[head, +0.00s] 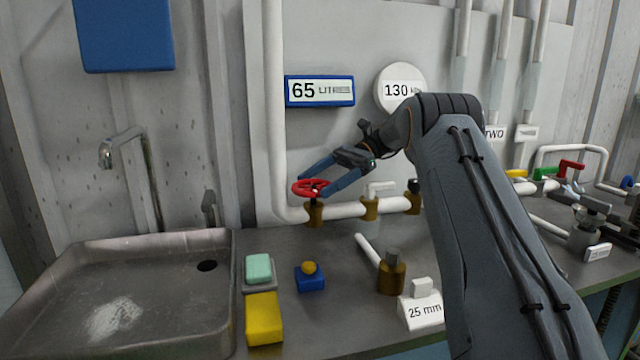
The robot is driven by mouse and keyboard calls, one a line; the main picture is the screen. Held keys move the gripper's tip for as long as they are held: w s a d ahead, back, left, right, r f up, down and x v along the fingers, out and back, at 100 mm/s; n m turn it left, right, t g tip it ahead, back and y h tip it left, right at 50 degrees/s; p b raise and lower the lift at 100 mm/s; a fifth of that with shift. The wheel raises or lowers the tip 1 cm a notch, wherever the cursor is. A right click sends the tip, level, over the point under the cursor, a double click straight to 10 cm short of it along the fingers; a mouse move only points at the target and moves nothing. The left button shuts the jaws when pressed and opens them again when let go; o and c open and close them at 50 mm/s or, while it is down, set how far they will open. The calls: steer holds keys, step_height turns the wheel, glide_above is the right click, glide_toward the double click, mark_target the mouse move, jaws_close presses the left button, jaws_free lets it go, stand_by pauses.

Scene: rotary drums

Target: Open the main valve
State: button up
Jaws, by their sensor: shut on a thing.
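The main valve appears as a red handwheel (308,187) on a brass body (314,213), set in the white pipe (342,210) left of centre in the head view. My gripper (318,180) comes from the upper right with its two blue fingers at the wheel. It is shut on the wheel's rim, at the wheel's right and back side. The fingers hide part of the rim. How far the valve is turned cannot be told.
A metal sink (140,290) with a tap (122,145) is at left. A green soap (258,268), yellow sponge (264,318), small blue block (309,280) and brass fitting (391,275) stand on the counter. Coloured valve handles, including a red one (571,166), are at right, beyond my arm.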

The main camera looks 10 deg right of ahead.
stand_by(0.3)
steer(key=o, duration=0.8)
steer(key=shift+r+t, duration=0.1)
steer(key=shift+t, duration=0.2)
